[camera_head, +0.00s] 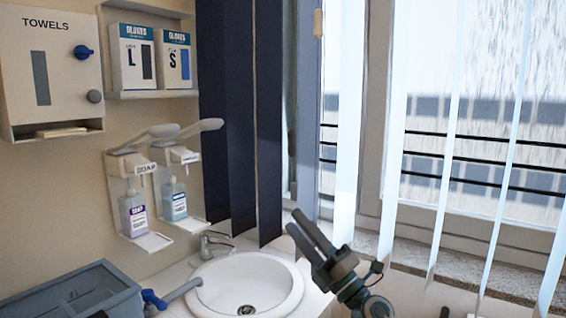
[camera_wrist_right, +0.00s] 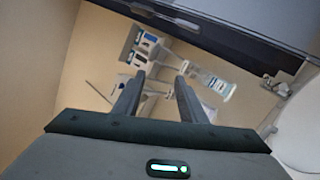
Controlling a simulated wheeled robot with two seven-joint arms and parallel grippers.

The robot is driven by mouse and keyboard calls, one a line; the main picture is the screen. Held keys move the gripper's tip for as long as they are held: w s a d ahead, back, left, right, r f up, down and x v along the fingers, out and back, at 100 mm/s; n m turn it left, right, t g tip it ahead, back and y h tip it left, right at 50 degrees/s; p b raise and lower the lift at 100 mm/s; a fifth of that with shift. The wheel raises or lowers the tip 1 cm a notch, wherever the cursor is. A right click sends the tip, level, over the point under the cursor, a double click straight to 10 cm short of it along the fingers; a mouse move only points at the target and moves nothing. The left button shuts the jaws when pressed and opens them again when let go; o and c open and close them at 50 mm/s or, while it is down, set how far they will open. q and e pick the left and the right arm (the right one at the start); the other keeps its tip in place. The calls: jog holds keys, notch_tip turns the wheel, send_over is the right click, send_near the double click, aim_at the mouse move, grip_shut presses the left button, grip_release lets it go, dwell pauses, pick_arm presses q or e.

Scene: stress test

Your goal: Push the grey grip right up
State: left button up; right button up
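A round grey grip (camera_head: 94,96) sits on the right side of the white towel dispenser (camera_head: 22,100), on the wall at the far left. A blue knob (camera_head: 84,51) is above it on the same dispenser. I cannot tell from here whether the grey grip sits in a slot. My right gripper (camera_head: 292,221) is in front of the basin and window, well to the right of and below the dispenser, touching nothing. In the right wrist view its fingers (camera_wrist_right: 161,78) are apart with nothing between them. My left gripper is out of view.
Glove boxes (camera_head: 131,62) stand on a wall shelf. Soap dispensers with long levers (camera_head: 150,136) stick out below. A white basin (camera_head: 215,290) with a tap (camera_head: 212,243) is underneath. A grey-blue box (camera_head: 70,292) is bottom left. Dark blinds (camera_head: 240,120) hang behind.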

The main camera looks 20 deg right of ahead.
notch_tip(320, 180, up, 8)
jog(key=a+n+g+y, duration=0.2)
jog(key=n+g+y, duration=0.35)
jog(key=n, duration=0.55)
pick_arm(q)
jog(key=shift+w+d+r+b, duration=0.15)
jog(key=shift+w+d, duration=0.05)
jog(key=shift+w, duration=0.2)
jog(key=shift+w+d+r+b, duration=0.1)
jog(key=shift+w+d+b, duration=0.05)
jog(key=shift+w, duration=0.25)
pick_arm(e)
jog(key=w+d+r+n+h, duration=0.1)
jog(key=d+r+n+h, duration=0.3)
jog(key=d+r+h, duration=0.3)
jog(key=d+r, duration=0.3)
jog(key=d, duration=0.1)
jog(key=shift+w+d+r+n+g+h, duration=0.2)
jog(key=shift+w+d+n+g+h, duration=0.05)
jog(key=shift+d+n+g+h, duration=0.1)
